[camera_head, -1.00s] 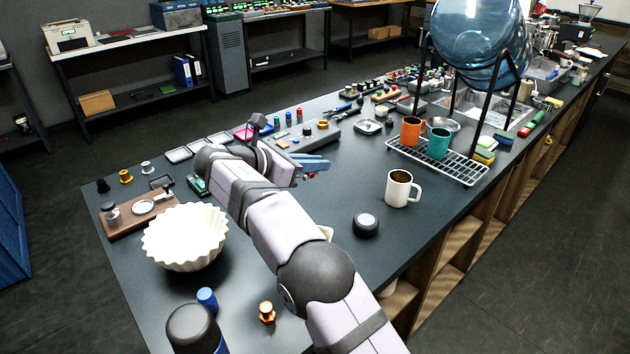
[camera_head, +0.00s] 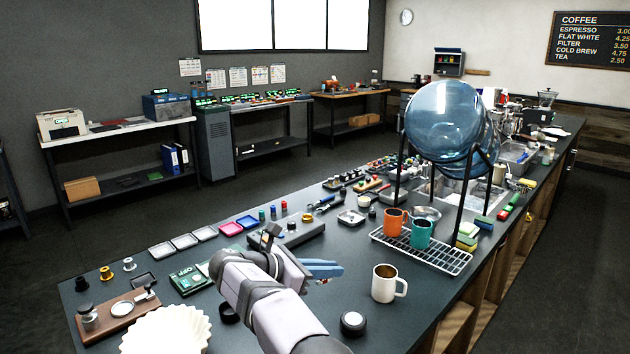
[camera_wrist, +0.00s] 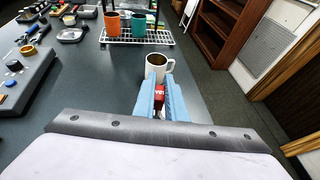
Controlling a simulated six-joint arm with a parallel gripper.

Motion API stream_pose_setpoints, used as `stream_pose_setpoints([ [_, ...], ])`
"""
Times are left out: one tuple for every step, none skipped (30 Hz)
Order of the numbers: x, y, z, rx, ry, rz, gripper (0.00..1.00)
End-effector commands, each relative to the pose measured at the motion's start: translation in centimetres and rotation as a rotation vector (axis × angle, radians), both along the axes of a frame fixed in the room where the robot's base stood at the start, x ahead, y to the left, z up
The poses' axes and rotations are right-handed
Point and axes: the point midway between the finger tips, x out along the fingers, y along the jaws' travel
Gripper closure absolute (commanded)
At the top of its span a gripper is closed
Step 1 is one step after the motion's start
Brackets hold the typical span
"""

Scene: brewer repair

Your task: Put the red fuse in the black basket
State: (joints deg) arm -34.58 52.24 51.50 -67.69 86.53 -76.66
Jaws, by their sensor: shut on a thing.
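My gripper (camera_head: 322,269) has blue fingers and is over the dark counter, left of the white mug. In the wrist view, my gripper (camera_wrist: 160,98) is shut on a small red fuse (camera_wrist: 159,89) with white lettering. Only part of the fuse shows between the fingers, with the white mug beyond it. In the head view the fuse is mostly hidden by the fingers. I see no black basket in either current view.
The white mug (camera_head: 385,284) and a round black puck (camera_head: 353,323) stand close by. A wire rack (camera_head: 455,262) holds orange and teal mugs. A control box (camera_head: 300,234), several small trays and a green board (camera_head: 188,281) lie beyond and left of my arm.

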Motion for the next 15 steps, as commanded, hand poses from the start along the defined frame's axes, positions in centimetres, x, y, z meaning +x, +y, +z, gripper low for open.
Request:
stream_pose_setpoints([
  [-0.2, -1.9, 0.0, -0.003, 0.005, -0.036, 1.00],
  [-0.4, -2.8, -0.3, -0.003, 0.005, -0.055, 1.00],
  [-0.7, -4.2, -0.7, -0.003, 0.004, -0.081, 1.00],
  [-0.9, -5.2, -1.1, -0.003, 0.005, -0.098, 1.00],
  [-1.1, -6.3, -1.4, -0.003, 0.004, -0.115, 1.00],
  [-1.6, -7.5, -1.8, -0.003, 0.005, -0.134, 1.00],
  [-1.9, -8.6, -2.1, -0.003, 0.004, -0.149, 1.00],
  [-2.2, -9.4, -2.4, -0.003, 0.004, -0.160, 1.00],
  [-2.7, -10.7, -2.8, -0.003, 0.004, -0.177, 1.00],
  [-3.2, -11.6, -3.1, -0.002, 0.005, -0.187, 1.00],
  [-3.6, -12.5, -3.3, -0.002, 0.004, -0.197, 1.00],
  [-4.2, -13.7, -3.6, -0.002, 0.004, -0.210, 1.00],
  [-4.6, -14.5, -3.8, -0.002, 0.004, -0.218, 1.00],
  [-5.1, -15.4, -4.0, -0.002, 0.004, -0.226, 1.00],
  [-5.8, -16.4, -4.3, 0.000, 0.003, -0.235, 1.00],
])
